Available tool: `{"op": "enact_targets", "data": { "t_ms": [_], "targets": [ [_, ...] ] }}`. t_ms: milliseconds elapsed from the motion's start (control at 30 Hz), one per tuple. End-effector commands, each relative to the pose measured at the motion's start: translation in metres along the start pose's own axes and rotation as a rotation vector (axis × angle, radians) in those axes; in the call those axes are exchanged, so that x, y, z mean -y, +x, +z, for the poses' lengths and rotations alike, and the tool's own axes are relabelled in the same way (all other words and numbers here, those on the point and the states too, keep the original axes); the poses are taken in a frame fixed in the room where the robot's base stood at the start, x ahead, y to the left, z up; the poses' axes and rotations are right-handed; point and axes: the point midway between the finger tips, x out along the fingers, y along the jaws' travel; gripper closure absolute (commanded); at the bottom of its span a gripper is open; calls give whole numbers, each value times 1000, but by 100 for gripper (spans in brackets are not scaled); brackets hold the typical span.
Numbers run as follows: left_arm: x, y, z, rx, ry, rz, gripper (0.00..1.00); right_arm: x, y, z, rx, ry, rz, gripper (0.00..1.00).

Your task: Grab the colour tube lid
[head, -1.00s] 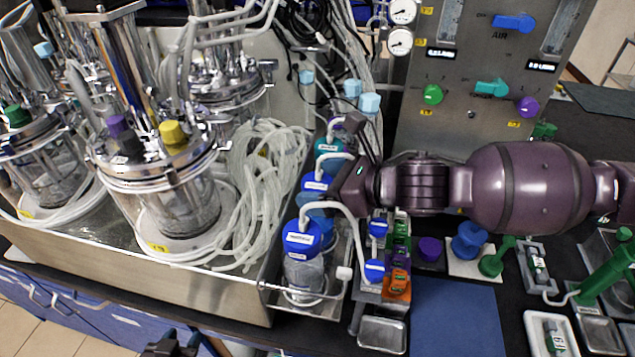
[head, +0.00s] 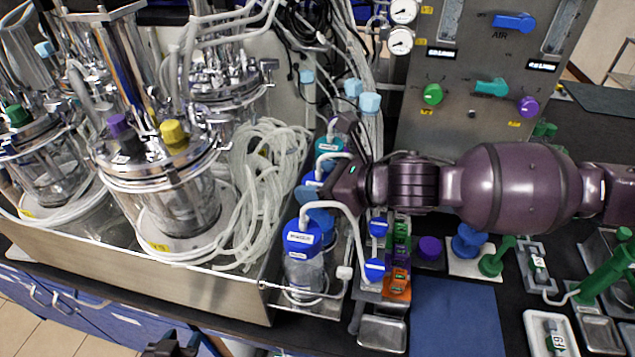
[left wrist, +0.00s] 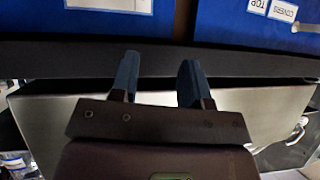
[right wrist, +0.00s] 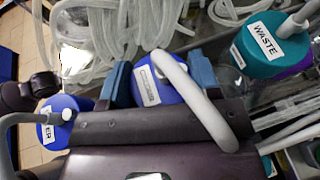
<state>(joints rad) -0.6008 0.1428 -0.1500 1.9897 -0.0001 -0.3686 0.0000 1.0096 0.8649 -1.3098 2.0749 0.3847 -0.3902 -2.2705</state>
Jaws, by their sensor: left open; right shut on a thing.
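My right gripper (head: 322,180) reaches in from the right in the head view, over the row of lidded bottles. In the right wrist view its two blue fingers (right wrist: 160,82) stand either side of a blue lid (right wrist: 158,88) and are shut on it. The lid has a small white label, too blurred to read surely, and a thick white tube (right wrist: 196,95) on it. In the head view this lid is mostly hidden by the gripper. My left gripper (head: 168,348) is at the bottom edge of the head view; its fingers (left wrist: 157,82) are open and empty.
A blue-lidded bottle (head: 303,240) stands in front and a teal WASTE lid (right wrist: 270,45) behind. Tubing coils (head: 262,160) and glass bioreactors (head: 175,195) lie left. Small racks (head: 398,285) and a blue mat (head: 455,315) lie right. Blue cabinets (left wrist: 245,22) show below.

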Motion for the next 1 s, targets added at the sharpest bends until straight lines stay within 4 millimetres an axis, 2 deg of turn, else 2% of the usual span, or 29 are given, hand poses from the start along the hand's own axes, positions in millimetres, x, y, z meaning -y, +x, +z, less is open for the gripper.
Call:
{"op": "enact_targets", "data": {
  "t_ms": [167, 267, 800, 1000],
  "targets": [
    [0, 1, -2, -4, 1, 1, 57, 0, -3, 8, 1, -1, 0, 66],
    [0, 1, -3, -5, 1, 1, 57, 0, -8, 20, 2, -5, 0, 66],
    [1, -4, -3, 2, -1, -1, 57, 0, -52, 126, 2, -7, -2, 66],
    [1, -7, -2, 10, -1, -2, 57, 0, -65, 157, 1, -5, -1, 66]
  ]
}}
